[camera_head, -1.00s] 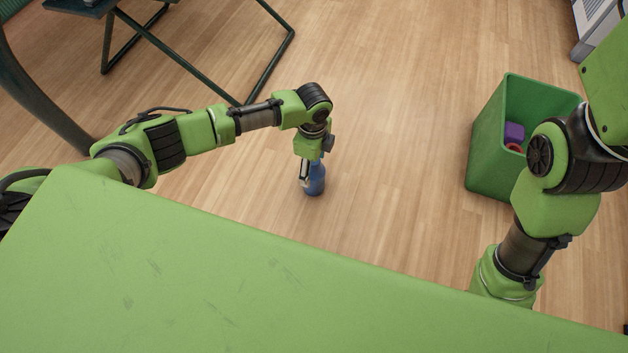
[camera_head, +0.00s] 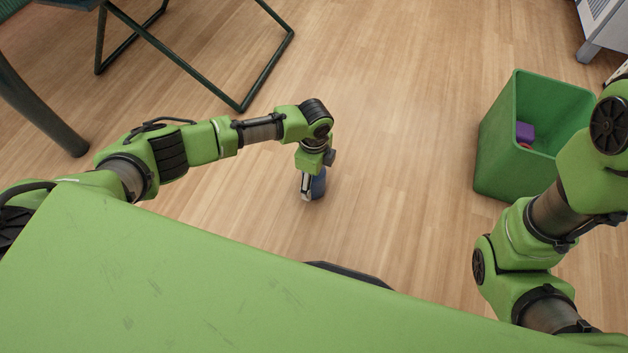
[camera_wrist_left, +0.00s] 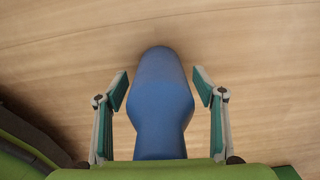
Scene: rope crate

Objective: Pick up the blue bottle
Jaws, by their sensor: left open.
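The blue bottle (camera_head: 318,184) is on the wooden floor, partly hidden behind my left gripper (camera_head: 309,190) in the head view. In the left wrist view the bottle (camera_wrist_left: 160,100) lies between the two open fingers of my left gripper (camera_wrist_left: 160,88). A gap shows on each side between the fingertips and the bottle. The bottle's lower part in that view is hidden by the gripper's green body. My right arm shows at the right of the head view, but its gripper is not in view.
A green crate (camera_head: 497,150) with a purple block (camera_head: 525,132) and a red item inside stands on the floor to the right. A dark metal-framed stand (camera_head: 197,75) is at the upper left. The floor between the bottle and the crate is clear.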

